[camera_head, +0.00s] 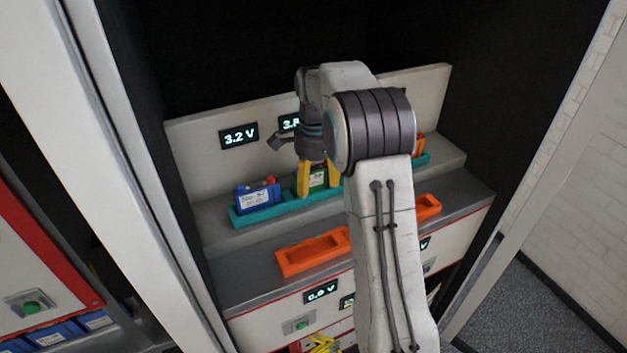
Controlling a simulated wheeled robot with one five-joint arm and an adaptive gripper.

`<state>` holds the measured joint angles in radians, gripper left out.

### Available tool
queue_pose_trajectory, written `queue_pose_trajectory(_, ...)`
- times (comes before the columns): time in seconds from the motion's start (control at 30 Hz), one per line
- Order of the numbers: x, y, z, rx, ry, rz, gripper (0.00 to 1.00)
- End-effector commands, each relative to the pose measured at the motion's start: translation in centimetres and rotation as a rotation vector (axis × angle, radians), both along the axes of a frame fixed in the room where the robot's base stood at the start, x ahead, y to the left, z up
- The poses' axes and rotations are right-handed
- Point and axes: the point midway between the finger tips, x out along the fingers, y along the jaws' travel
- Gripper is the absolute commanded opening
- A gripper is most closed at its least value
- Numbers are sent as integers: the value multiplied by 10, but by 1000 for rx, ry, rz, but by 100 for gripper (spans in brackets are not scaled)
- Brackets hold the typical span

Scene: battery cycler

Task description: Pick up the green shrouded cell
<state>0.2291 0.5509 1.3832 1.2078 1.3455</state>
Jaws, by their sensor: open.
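The green cell (318,179) stands in the teal tray (247,219) on the upper shelf. My gripper (319,184) points down at it, with one yellow finger on each side of the cell. The jaws are open. The cell's top is partly hidden by the gripper, and I cannot tell whether the fingers touch it. My arm hides the part of the tray to the right of the cell.
A blue cell (258,197) stands left of the green one in the tray. An orange cell (420,145) shows at the right, behind my arm. An empty orange tray (312,267) lies on the lower ledge. Displays (238,136) line the back panel. Cabinet posts (130,150) stand close at left.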

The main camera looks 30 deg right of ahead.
Motion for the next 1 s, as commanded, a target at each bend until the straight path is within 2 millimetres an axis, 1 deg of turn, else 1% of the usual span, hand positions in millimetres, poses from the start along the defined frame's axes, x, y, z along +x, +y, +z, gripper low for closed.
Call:
queue_pose_trajectory(0.1, 0, 0, -3, 0, 0, 0, 62)
queue_pose_trajectory(0.33, 0, 0, -3, 0, 0, 0, 63)
queue_pose_trajectory(1.0, 0, 0, -3, 0, 0, 0, 3)
